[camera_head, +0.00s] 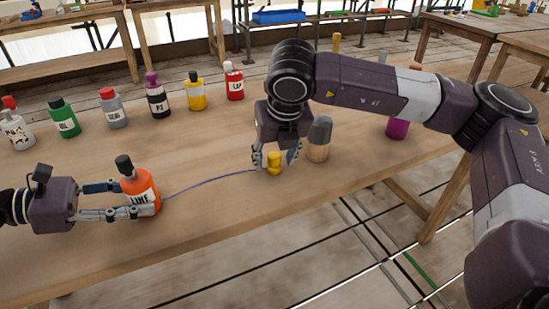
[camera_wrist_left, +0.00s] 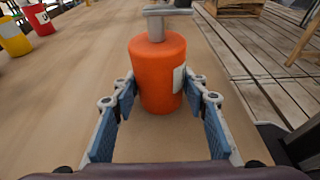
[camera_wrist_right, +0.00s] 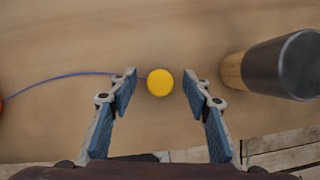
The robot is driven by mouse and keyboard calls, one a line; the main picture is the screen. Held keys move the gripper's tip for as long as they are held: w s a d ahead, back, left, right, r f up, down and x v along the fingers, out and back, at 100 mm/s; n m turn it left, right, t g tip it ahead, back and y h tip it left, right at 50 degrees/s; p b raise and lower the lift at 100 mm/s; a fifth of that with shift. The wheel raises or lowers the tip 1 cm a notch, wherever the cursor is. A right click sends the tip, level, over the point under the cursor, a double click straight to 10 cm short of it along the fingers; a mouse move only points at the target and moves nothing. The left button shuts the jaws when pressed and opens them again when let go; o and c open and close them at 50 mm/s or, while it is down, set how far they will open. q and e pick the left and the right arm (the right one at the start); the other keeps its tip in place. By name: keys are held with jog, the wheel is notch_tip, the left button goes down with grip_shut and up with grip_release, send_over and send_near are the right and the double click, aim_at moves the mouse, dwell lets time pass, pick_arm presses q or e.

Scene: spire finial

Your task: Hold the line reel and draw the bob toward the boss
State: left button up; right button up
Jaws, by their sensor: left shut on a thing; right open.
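The line reel is an orange bottle-shaped body labelled LINE (camera_head: 138,190) with a dark top, upright on the bench at the left. It also fills the middle of the left wrist view (camera_wrist_left: 158,75). My left gripper (camera_head: 128,200) is shut on it, one finger on each side. A blue line runs from the reel to the small yellow bob (camera_head: 274,164), which shows as a yellow disc in the right wrist view (camera_wrist_right: 160,82). My right gripper (camera_head: 275,158) is open above the bob, its fingers on either side. I cannot tell which thing is the boss.
A dark-topped wooden cylinder (camera_head: 319,140) stands just right of the bob. A purple object (camera_head: 397,127) stands further right. Several labelled bottles, including a red one (camera_head: 234,82) and a green one (camera_head: 64,118), line the back. The bench between reel and bob is clear.

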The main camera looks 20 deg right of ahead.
pick_arm(q)
jog(key=o, duration=0.9)
pick_arm(e)
jog(key=v, duration=1.1)
jog(key=shift+r, duration=0.2)
pick_arm(q)
jog(key=shift+o, duration=0.2)
pick_arm(e)
jog(key=shift+s, duration=0.1)
